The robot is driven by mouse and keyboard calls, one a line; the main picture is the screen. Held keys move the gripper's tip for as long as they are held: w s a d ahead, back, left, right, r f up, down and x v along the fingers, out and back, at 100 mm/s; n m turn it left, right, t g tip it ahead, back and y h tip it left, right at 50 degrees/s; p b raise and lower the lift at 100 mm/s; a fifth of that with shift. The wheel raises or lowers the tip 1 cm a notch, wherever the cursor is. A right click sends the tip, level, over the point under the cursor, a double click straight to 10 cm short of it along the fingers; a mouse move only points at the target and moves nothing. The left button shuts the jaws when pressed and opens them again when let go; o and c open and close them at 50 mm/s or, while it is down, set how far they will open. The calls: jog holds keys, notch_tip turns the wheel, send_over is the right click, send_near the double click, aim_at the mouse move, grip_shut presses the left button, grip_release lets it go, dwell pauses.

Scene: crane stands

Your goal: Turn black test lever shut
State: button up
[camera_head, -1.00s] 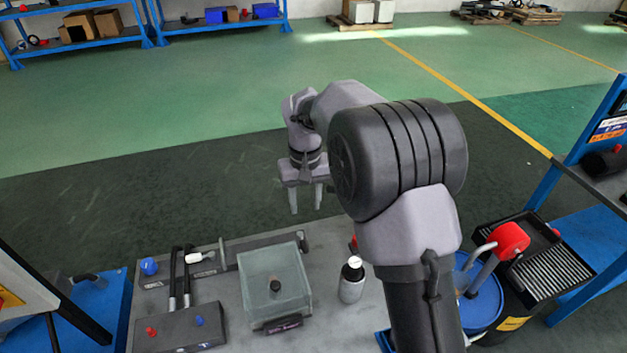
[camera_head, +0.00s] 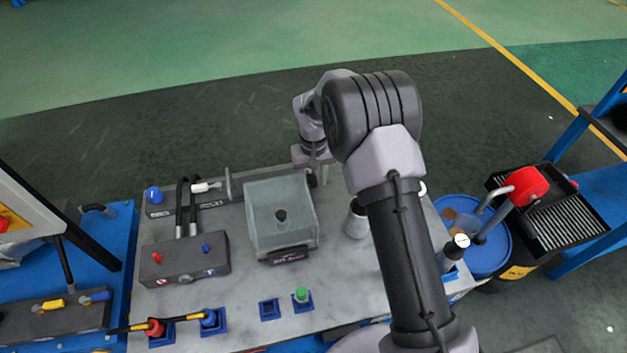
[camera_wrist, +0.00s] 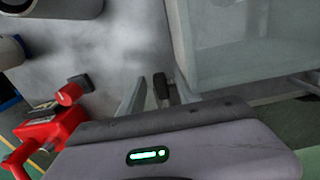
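My gripper (camera_head: 322,172) is lowered over the back edge of the grey bench (camera_head: 235,270), beside the back right corner of the clear box (camera_head: 281,245). In the wrist view my gripper (camera_wrist: 158,95) is open, with its two fingers apart. A small black upright piece (camera_wrist: 161,86), which looks like the black lever, shows between the fingers. I cannot tell whether either finger touches it. In the head view my wrist and fingers hide that spot. The lever's angle cannot be read clearly.
The box wall (camera_wrist: 240,45) is close beside one finger in the wrist view. A red device (camera_wrist: 48,128) stands on the other side. A grey bottle (camera_head: 356,219) stands right of the box. A valve block with a red and a blue knob (camera_head: 185,260) sits at left.

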grip_shut()
dwell(1.4)
